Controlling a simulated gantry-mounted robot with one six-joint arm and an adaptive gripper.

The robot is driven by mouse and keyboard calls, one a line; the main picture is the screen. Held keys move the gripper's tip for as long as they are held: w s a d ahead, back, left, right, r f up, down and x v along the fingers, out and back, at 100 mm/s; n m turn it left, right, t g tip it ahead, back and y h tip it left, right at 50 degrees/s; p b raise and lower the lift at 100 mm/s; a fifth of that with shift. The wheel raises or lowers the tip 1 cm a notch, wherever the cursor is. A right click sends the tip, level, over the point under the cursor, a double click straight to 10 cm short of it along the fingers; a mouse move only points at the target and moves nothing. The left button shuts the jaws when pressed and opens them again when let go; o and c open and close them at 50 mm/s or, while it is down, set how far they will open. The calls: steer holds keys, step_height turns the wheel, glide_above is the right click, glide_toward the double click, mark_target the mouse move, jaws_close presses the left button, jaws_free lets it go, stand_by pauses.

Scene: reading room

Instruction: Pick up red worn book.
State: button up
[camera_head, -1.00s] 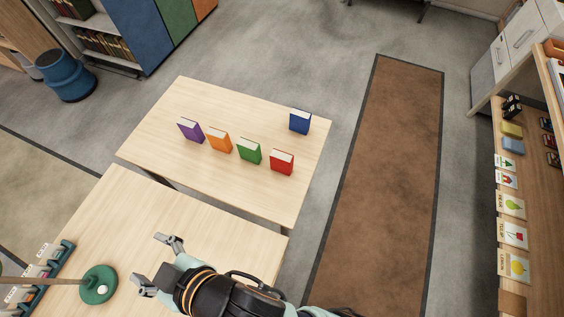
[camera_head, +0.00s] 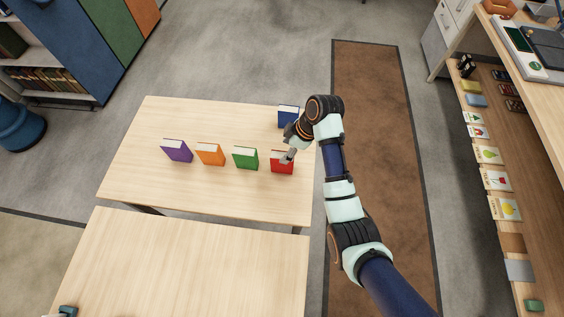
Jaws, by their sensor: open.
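The red book (camera_head: 281,168) stands upright near the right edge of the far table (camera_head: 200,194), at the right end of a row of books. My gripper (camera_head: 287,157) is open at the top of the red book and overlaps its upper right part in the picture. I cannot tell whether the fingers touch the book or straddle it. Part of the book's top is hidden behind the gripper. How worn the book is cannot be made out at this size.
A green book (camera_head: 245,158), an orange book (camera_head: 210,154) and a purple book (camera_head: 177,150) stand to the left. A blue book (camera_head: 287,115) stands behind, partly covered by my arm. The near table (camera_head: 190,262) is mostly bare. A brown rug (camera_head: 380,140) lies to the right.

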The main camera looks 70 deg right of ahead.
mark_target(283, 155)
steer(key=b+x, duration=0.1)
steer(key=x, duration=0.6)
steer(key=shift+f+b, duration=0.3)
steer(key=shift+b, duration=0.05)
steer(key=shift+s, duration=0.1)
steer(key=shift+c, duration=0.3)
steer(key=shift+r, duration=0.1)
jaws_close()
